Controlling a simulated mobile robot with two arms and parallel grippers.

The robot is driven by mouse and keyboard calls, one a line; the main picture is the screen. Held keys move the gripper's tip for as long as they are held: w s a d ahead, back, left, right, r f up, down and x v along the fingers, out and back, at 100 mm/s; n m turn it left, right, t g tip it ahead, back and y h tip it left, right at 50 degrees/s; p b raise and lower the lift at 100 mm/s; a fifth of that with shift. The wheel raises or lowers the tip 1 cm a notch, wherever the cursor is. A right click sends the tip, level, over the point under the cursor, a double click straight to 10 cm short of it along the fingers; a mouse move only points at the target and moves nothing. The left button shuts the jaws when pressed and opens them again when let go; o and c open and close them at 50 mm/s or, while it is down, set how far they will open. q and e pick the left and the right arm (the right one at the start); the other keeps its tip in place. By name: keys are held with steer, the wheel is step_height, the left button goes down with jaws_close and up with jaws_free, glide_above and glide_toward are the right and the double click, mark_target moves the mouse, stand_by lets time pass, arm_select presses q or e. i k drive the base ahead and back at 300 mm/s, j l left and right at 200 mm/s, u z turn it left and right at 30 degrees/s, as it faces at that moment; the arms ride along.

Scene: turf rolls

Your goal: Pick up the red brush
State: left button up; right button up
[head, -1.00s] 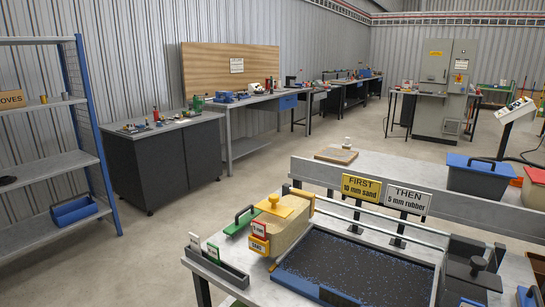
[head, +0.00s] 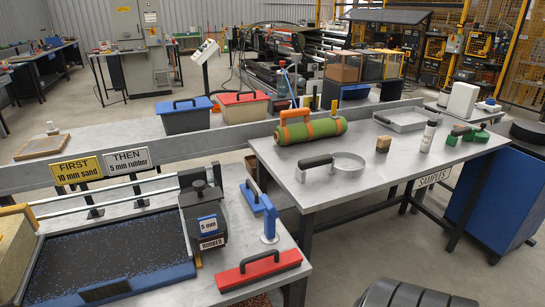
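The red brush (head: 257,272) is a long red bar with a black arched handle on top. It lies at the front right corner of the near grey table, slightly tilted across the picture, close to the table's front edge. Neither of my grippers shows in the head view.
Left of the brush stand the black 5 mm rubber hopper (head: 206,222) and a dark granule-filled tray (head: 105,255). Behind it are a blue upright tool (head: 269,222) and a black handle. The samples table (head: 340,205) holds a green roll (head: 310,131).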

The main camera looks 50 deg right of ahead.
mark_target(253, 269)
steer(key=z, duration=1.5)
steer(key=l, duration=0.1)
